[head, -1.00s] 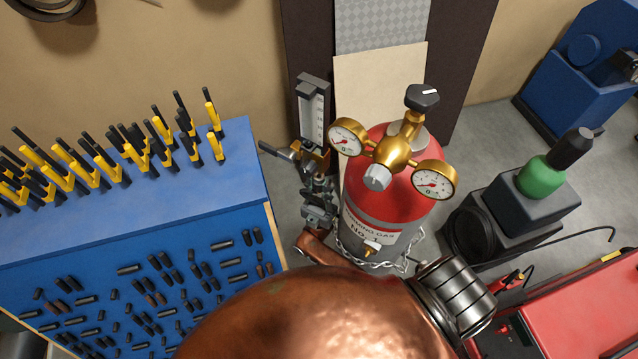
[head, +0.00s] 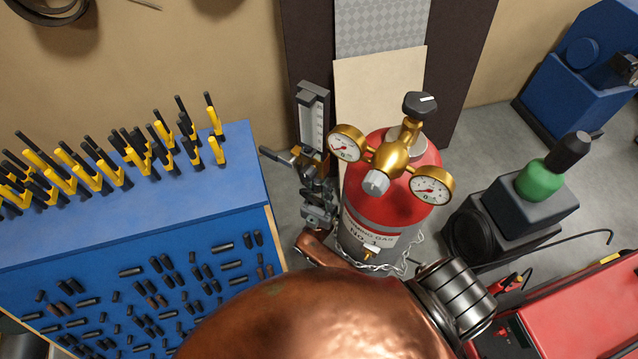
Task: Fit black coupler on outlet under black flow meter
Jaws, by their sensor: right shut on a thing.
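The black flow meter (head: 312,112) stands upright left of the gas cylinder, with a pale scale on its face. A brass-coloured part and a black lever (head: 278,156) show at its lower end. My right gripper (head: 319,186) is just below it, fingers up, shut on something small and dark. This fits the black coupler, but it is mostly hidden between the fingers. The outlet under the meter is also hidden, so I cannot tell whether the two touch. My left gripper is out of view.
The red gas cylinder (head: 402,210) with brass regulator (head: 391,158) and chain stands close right of my gripper. A blue rack (head: 180,195) with clamps is at the left. My copper-coloured arm covers the bottom middle. A green-and-black bottle (head: 541,178) stands at the right.

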